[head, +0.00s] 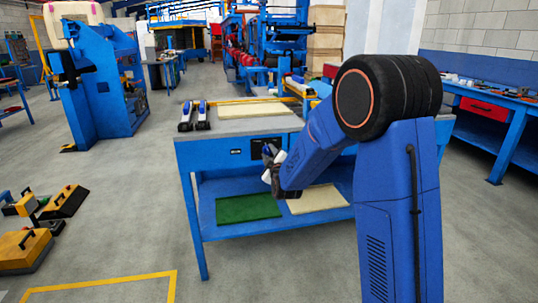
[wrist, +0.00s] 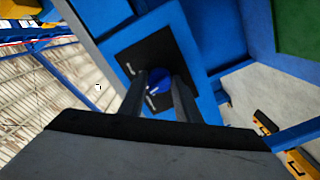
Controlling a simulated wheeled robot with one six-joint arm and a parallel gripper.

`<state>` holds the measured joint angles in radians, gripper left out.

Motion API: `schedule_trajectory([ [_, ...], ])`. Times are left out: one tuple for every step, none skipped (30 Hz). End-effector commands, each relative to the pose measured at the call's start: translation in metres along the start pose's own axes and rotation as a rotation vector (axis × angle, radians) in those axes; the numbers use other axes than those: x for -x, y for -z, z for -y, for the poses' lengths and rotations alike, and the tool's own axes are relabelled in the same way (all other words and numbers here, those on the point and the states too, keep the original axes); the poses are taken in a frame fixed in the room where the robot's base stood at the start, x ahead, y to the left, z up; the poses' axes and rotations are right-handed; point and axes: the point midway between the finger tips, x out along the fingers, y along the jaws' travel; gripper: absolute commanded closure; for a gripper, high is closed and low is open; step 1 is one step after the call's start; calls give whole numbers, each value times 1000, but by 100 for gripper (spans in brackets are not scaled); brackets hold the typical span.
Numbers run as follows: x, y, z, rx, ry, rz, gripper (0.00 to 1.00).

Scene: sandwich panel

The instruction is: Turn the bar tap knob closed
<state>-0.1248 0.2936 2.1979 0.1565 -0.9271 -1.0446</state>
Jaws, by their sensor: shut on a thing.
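The bar tap knob (wrist: 157,75) is a blue knob on a black plate (wrist: 165,45) in the wrist view. The plate carries small white labels. My gripper (wrist: 161,84) has its two dark fingers on either side of the knob, shut on it. Part of the knob is hidden by the fingers, and its turn angle is hard to read. The knob cannot be made out there.
The workbench (head: 203,158) has a grey top with two blue-and-white tools (head: 185,116) and a pale board (head: 252,110). Its lower shelf holds a green mat (head: 248,208) and a cream board (head: 317,200). Yellow-and-black cases (head: 25,248) lie on the floor at left. Open floor lies between.

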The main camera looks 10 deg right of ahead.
Motion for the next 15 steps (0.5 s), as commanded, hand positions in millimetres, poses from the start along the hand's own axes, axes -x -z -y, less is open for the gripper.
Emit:
schedule_trajectory([
  [0, 0, 0, 42, 1, 0, 92],
  [0, 0, 0, 70, 1, 0, 92],
  [0, 0, 0, 109, 1, 0, 92],
  [0, 0, 0, 137, 1, 0, 92],
  [0, 0, 0, 165, 1, 0, 92],
  [0, 0, 0, 202, 2, 0, 92],
  [0, 0, 0, 229, 2, 0, 92],
  [0, 0, 0, 255, 2, 0, 92],
  [0, 0, 0, 291, 2, 0, 92],
  [0, 0, 0, 316, 2, 0, 92],
  [0, 0, 0, 340, 2, 0, 92],
  [0, 0, 0, 372, 2, 0, 92],
  [0, 0, 0, 395, 2, 0, 92],
  [0, 0, 0, 417, 2, 0, 92],
  [0, 0, 0, 444, 2, 0, 92],
])
